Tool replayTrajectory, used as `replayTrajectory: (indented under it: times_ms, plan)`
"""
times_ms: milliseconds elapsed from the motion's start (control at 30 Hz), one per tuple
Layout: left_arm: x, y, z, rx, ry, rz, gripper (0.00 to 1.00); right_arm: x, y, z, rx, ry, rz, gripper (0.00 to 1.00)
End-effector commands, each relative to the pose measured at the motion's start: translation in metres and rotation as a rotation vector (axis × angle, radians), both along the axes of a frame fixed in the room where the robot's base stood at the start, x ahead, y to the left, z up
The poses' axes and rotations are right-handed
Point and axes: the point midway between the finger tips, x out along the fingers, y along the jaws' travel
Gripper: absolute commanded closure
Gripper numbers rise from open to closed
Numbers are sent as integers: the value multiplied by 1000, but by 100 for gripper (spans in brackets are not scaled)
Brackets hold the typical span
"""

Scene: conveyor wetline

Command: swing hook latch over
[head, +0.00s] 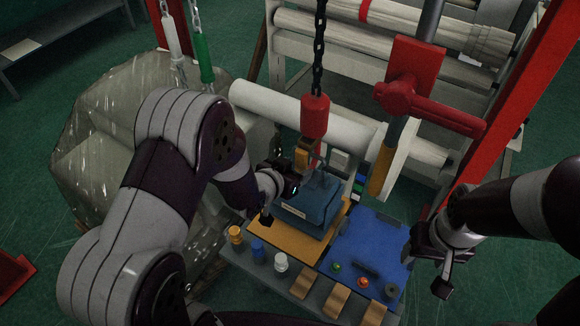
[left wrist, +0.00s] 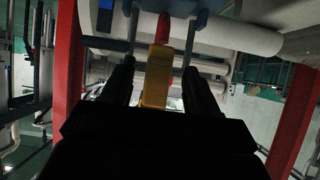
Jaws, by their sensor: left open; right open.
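A red hoist block (head: 315,118) hangs from a dark chain. An orange-yellow piece (head: 302,154), which looks like the hook latch, sits just below it. In the left wrist view the yellow piece (left wrist: 157,77) stands between the two dark fingers, with a red part (left wrist: 162,28) beyond it. My left gripper (head: 281,189) is open, just below and left of the yellow piece in the head view; gaps show on both sides of it in the wrist view. My right gripper (head: 430,262) is open and empty at the right, beside the blue panel.
A blue case (head: 308,212) with a handle stands under the hoist on a yellow board (head: 285,240). A blue mat (head: 350,250) lies to its right. Several small knobs and wooden blocks line the front shelf (head: 300,285). White rollers (head: 300,112) and a red post (head: 505,90) stand behind.

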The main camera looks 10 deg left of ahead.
Motion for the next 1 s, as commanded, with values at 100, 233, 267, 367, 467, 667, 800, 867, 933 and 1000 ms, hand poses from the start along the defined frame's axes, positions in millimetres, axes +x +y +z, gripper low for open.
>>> replayTrajectory:
  times_ms: [100,233,267,367,467,667,800,867,933,1000]
  plan:
    - [-12,5,13,0,1,1,40,0,0,15,0,0,0,40]
    - [-27,10,23,0,1,1,40,0,0,25,0,0,0,40]
    - [-30,11,25,0,1,2,40,0,0,28,0,0,0,40]
    - [-41,15,31,0,1,1,40,0,0,35,0,0,0,40]
    - [-49,18,36,0,-1,1,40,0,0,40,0,0,0,40]
    - [-54,20,35,0,0,0,40,0,0,40,0,0,0,40]
    - [-54,19,35,0,-1,0,40,0,0,40,0,0,0,40]
    - [-54,19,35,0,-1,0,40,0,0,40,0,0,0,40]
    - [-54,19,35,0,-1,0,40,0,0,40,0,0,0,40]
    - [-54,19,35,0,-1,0,40,0,0,40,0,0,0,40]
